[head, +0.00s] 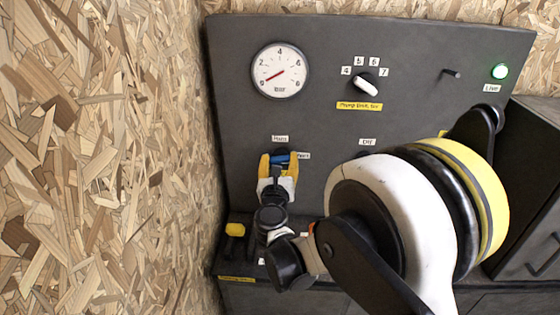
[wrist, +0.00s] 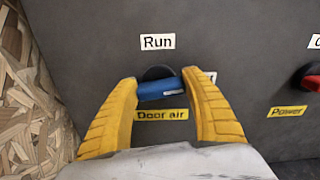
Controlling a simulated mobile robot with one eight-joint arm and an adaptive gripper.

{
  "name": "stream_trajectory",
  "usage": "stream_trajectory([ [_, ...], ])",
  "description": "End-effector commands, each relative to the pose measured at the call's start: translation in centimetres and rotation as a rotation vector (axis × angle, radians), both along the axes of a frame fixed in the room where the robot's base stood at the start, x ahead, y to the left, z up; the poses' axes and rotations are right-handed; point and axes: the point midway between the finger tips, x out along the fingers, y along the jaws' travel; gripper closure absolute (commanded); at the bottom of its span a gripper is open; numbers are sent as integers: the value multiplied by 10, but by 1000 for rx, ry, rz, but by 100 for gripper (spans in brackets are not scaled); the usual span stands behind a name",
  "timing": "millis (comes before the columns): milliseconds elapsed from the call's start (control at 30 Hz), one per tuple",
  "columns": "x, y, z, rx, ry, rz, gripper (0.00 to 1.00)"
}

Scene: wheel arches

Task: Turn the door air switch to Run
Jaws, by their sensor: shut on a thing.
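The door air switch (wrist: 158,89) is a blue handle on a dark round base, mounted on the dark panel. In the wrist view a "Run" label (wrist: 158,41) is above it, a partly covered label is at its right, and a yellow "Door air" label (wrist: 160,115) is below. The blue handle lies nearly level, its right end slightly higher. My gripper (wrist: 160,92) has its yellow fingers on both ends of the handle and is shut on it. In the head view the switch (head: 281,158) shows between the fingers of my gripper (head: 279,163).
A gauge (head: 279,70), a white knob (head: 368,84), a peg (head: 452,73) and a lit green lamp (head: 499,71) are higher on the panel. A red switch (wrist: 308,77) labelled "Power" is to the right. A chipboard wall (head: 110,150) stands close on the left.

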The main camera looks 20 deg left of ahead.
Motion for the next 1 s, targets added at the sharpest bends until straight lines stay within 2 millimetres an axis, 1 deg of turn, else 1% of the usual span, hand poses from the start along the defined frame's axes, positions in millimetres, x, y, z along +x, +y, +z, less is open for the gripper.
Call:
stream_trajectory([
  [1000, -1, 4, -2, -922, -221, 0, 74],
])
